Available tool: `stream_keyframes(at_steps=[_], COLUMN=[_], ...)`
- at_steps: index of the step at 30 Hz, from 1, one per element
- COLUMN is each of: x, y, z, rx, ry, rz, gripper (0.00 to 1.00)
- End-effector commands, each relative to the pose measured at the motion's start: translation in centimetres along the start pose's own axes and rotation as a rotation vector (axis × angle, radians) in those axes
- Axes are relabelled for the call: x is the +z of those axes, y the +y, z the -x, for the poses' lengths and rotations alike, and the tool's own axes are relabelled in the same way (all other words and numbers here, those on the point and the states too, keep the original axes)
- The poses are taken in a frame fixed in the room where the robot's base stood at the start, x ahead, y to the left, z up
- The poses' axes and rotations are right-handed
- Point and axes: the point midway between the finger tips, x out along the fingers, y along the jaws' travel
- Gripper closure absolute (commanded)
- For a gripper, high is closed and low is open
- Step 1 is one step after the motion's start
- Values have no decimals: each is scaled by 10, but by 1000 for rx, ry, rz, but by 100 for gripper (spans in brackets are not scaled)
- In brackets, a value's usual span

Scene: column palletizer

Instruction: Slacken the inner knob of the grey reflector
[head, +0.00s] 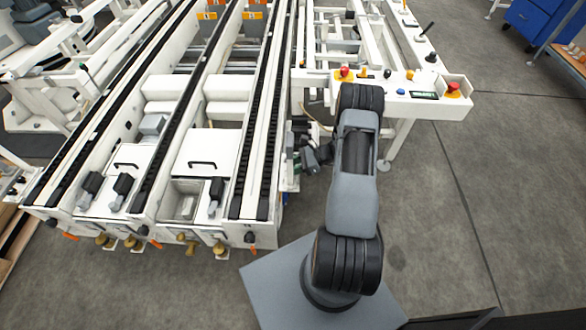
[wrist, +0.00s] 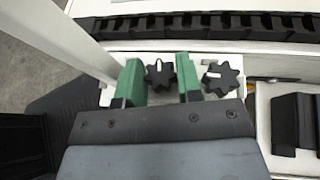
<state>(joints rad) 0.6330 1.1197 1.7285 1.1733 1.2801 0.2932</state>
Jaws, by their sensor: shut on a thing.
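Two black star knobs sit side by side on a white plate (wrist: 205,103) in the wrist view. My gripper (wrist: 160,70) has its two green fingers around the left star knob (wrist: 160,75), one on each side, and is shut on it. The left knob has a white mark pointing up in the picture. The right star knob (wrist: 220,77) stands free just outside the right finger, with a white mark pointing left. I cannot make out the grey reflector. In the head view my gripper (head: 304,158) is beside the conveyor's right side, and the knobs are too small to tell.
A black conveyor chain (wrist: 200,24) runs behind the knobs. A black block (wrist: 293,122) is at the right on white framing. In the head view, a white control panel (head: 425,92) with red buttons stands beyond my arm. Open floor (head: 440,200) lies to the right.

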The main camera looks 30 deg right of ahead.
Motion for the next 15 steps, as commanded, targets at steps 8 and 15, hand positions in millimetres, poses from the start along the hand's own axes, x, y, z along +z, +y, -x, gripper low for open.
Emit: stream_keyframes(at_steps=[8, 15], x=[-2, 1], y=[-3, -2], z=[-1, 0], rx=[216, 230], ry=[1, 1], rz=[92, 96], gripper=[91, 91])
